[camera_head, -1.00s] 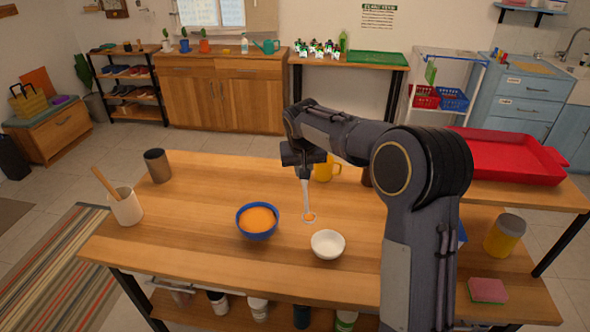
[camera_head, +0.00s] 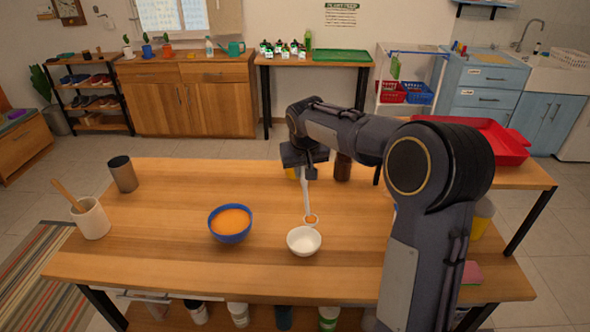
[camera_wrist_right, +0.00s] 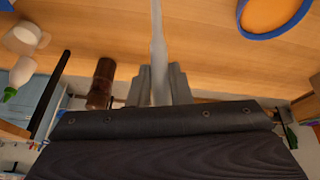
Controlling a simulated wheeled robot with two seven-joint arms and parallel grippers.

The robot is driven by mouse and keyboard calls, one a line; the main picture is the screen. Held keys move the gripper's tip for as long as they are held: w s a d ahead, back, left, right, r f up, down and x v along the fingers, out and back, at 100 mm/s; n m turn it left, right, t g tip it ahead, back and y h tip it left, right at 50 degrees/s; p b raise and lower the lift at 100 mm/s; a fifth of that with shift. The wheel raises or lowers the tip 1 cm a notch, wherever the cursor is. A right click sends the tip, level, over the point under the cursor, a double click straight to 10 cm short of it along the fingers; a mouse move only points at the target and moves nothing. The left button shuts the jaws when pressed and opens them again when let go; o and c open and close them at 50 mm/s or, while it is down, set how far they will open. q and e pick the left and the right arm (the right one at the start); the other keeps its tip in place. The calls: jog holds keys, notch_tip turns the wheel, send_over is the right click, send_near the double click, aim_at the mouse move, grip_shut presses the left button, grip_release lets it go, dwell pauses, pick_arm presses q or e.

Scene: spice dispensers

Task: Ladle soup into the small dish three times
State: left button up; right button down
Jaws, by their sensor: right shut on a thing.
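My right gripper (camera_head: 308,166) is shut on the handle of a pale ladle (camera_head: 307,198) above the table. The ladle hangs down, and its bowl holds some orange soup, just behind the rim of the small white dish (camera_head: 304,241). In the right wrist view, the ladle handle (camera_wrist_right: 158,45) runs between the fingers (camera_wrist_right: 160,85). The dish looks empty inside. The blue bowl (camera_head: 230,224) of orange soup stands left of the dish; part of it shows in the right wrist view (camera_wrist_right: 275,14). My left gripper is not in view.
A pale crock (camera_head: 91,219) with a wooden utensil and a dark cup (camera_head: 123,174) stand at the table's left. A brown bottle (camera_head: 343,167) and a mostly hidden yellow mug are behind the gripper. My right arm covers the table's right part. The front left is clear.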

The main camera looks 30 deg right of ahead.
aim_at(302, 179)
jog(key=shift+a+f+b, duration=0.1)
jog(key=shift+f+b, duration=1.4)
jog(key=shift+f, duration=0.85)
jog(key=shift+w+a+f, duration=0.1)
jog(key=shift+a+f, duration=0.05)
jog(key=shift+a, duration=0.1)
jog(key=w+a+f+n+h+b, duration=0.1)
jog(key=a+f+n+h+b, duration=0.1)
jog(key=a+f+h+b, duration=0.2)
jog(key=a+f+n+h+b, duration=0.2)
jog(key=a+f+h+b, duration=0.3)
jog(key=a+h+b, duration=0.3)
jog(key=shift+w+a+f+h+b, duration=0.2)
jog(key=shift+w+a+h+b, duration=0.2)
jog(key=shift+a+h, duration=0.85)
jog(key=shift+d+h, duration=0.4)
jog(key=shift+h, duration=0.05)
jog(key=shift+s, duration=0.1)
